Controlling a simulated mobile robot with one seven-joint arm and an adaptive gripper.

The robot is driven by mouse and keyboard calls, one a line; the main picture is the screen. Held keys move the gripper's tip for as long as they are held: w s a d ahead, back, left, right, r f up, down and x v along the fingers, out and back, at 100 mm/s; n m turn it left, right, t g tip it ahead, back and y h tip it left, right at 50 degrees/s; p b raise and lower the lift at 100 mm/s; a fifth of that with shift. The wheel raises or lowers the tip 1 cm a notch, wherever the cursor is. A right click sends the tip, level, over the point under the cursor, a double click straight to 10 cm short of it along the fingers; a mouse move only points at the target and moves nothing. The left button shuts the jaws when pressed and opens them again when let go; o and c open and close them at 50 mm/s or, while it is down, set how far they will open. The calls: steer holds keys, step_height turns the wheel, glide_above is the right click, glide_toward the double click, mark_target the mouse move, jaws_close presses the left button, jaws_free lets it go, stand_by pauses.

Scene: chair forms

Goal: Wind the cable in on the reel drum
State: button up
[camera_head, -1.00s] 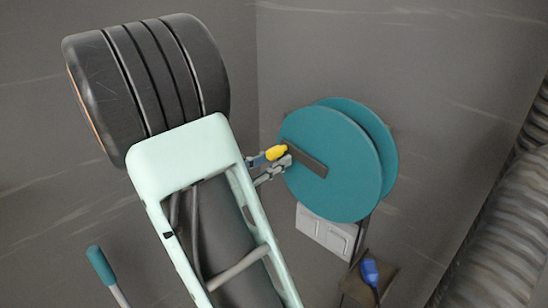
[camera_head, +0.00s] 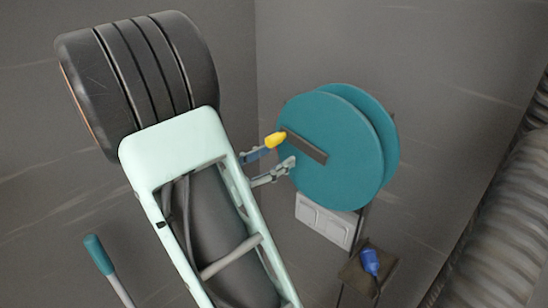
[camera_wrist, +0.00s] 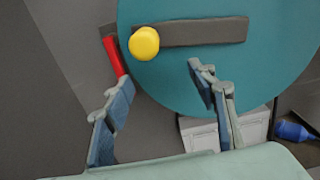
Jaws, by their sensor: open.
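The teal reel drum (camera_head: 335,180) has two round flanges on a stand; it fills the upper part of the wrist view (camera_wrist: 190,80). A dark grey crank arm (camera_head: 307,146) lies across its front face, with a yellow knob (camera_head: 275,139) at its left end. My gripper (camera_head: 277,157) is open and empty at the drum's left side. In the wrist view, the yellow knob (camera_wrist: 144,43) shows beyond the fingertips, nearer the left finger, not clasped between them. I cannot make out the cable.
A grey plate (camera_head: 324,220) sits below the drum. A blue object (camera_head: 370,262) rests on a small brown ledge (camera_head: 352,277) at lower right. A teal-ended rod (camera_head: 98,255) stands lower left. A red bar (camera_wrist: 113,56) shows beside the knob. A ribbed grey hose (camera_head: 500,230) runs along the right.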

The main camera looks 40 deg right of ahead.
steer(key=a+p, duration=0.2)
steer(key=a, duration=0.7)
steer(key=shift+s+a, duration=0.35)
